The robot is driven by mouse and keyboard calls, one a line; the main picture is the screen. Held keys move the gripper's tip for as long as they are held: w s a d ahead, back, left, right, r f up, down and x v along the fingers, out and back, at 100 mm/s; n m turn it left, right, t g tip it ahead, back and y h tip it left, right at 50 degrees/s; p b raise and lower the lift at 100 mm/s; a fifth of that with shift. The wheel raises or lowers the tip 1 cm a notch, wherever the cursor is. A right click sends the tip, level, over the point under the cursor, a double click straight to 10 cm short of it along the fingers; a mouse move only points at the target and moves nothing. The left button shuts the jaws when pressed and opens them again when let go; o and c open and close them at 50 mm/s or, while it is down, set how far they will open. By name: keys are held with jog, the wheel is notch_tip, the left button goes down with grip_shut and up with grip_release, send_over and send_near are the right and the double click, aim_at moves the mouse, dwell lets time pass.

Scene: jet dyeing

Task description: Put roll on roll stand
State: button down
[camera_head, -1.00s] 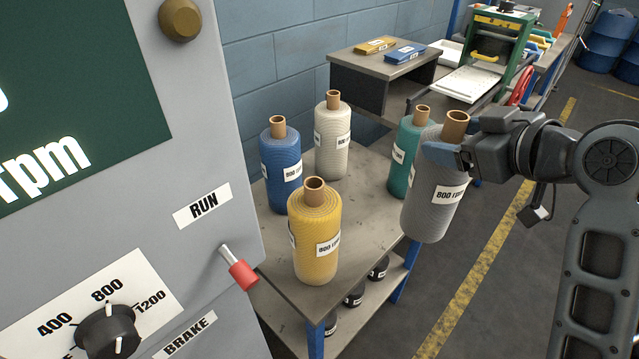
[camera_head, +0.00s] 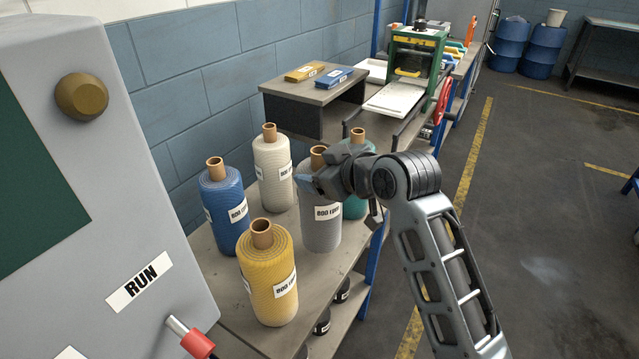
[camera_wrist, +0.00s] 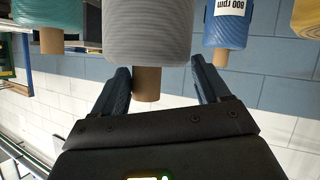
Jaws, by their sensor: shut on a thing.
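The grey roll (camera_head: 321,238) has a brown core and an "800" label. It is upright over the right part of the table (camera_head: 322,283); I cannot tell if its base touches the top. My gripper (camera_head: 309,183) is shut on the grey roll near its top, reaching in from the right. In the wrist view, inverted, the fingers (camera_wrist: 160,68) lie on either side of the grey roll (camera_wrist: 147,32) and its core. Blue (camera_head: 222,215), white (camera_head: 272,172), yellow (camera_head: 267,282) and teal (camera_head: 357,207) rolls stand on the table; teal is partly hidden. I cannot identify a roll stand.
A grey machine panel (camera_head: 110,180) with a red-tipped lever (camera_head: 195,343) fills the left. Behind the table is a shelf unit (camera_head: 285,115) with yellow and blue boxes, and a green-framed device (camera_head: 416,60). The floor (camera_head: 540,230) on the right is clear.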

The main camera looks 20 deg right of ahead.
jog(key=shift+w+f, duration=0.1)
jog(key=shift+f, duration=2.05)
grip_release()
jog(key=v, duration=1.2)
jog(key=shift+a, duration=0.1)
